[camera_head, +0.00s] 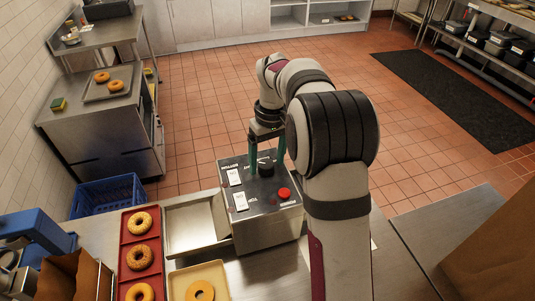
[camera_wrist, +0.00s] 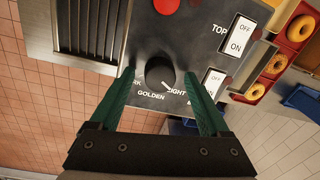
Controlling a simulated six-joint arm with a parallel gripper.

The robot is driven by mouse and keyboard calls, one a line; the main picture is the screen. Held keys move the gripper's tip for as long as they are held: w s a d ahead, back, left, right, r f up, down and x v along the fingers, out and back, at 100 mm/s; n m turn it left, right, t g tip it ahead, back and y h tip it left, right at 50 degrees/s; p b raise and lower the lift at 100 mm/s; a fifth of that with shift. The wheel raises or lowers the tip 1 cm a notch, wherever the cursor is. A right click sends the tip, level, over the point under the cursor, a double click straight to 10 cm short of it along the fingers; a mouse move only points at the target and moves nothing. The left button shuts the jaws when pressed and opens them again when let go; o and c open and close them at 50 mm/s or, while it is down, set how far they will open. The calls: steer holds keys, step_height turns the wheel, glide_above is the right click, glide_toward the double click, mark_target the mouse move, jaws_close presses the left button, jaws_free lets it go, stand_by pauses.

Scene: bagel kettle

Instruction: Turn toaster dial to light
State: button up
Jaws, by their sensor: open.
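The toaster (camera_head: 268,228) is a steel box with a dark control panel at the front of the bench. Its black round dial (camera_wrist: 159,72) also shows on top in the head view (camera_head: 266,168). Labels GOLDEN and LIGHT are readable beside the dial; the dark-side label is partly covered by a finger. A white mark on the dial points to the lower right, close to the LIGHT label. My gripper (camera_wrist: 159,76) is open, with one green finger on each side of the dial and visible gaps between. Whether the fingertips touch the panel is unclear.
Two ON/OFF switches (camera_wrist: 236,36) and a red button (camera_head: 284,193) share the panel. A steel tray (camera_head: 192,222), a red tray (camera_head: 123,255) of bagels and a tan tray (camera_head: 218,272) lie left of the toaster. A blue crate (camera_head: 107,196) stands beyond the bench.

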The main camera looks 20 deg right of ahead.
mark_target(271, 163)
step_height(271, 163, up, 16)
steer(key=d, duration=0.1)
steer(key=shift+w, duration=0.15)
steer(key=shift+f, duration=0.1)
steer(key=s+a+f+m, duration=0.1)
steer(key=s+a+m, duration=0.15)
steer(key=s, duration=0.65)
steer(key=s+a+f+m, duration=0.2)
steer(key=s+a, duration=0.2)
steer(key=s, duration=0.5)
steer(key=s+a+f+m, duration=0.1)
steer(key=s+f, duration=0.3)
steer(key=s, duration=0.3)
steer(key=s+a+f+m+y, duration=0.1)
steer(key=s+a+f+m, duration=0.1)
steer(key=s+f, duration=0.3)
steer(key=shift+s+f, duration=0.3)
steer(key=shift+s, duration=0.9)
steer(key=shift+a+m, duration=0.1)
steer(key=shift+m, duration=0.15)
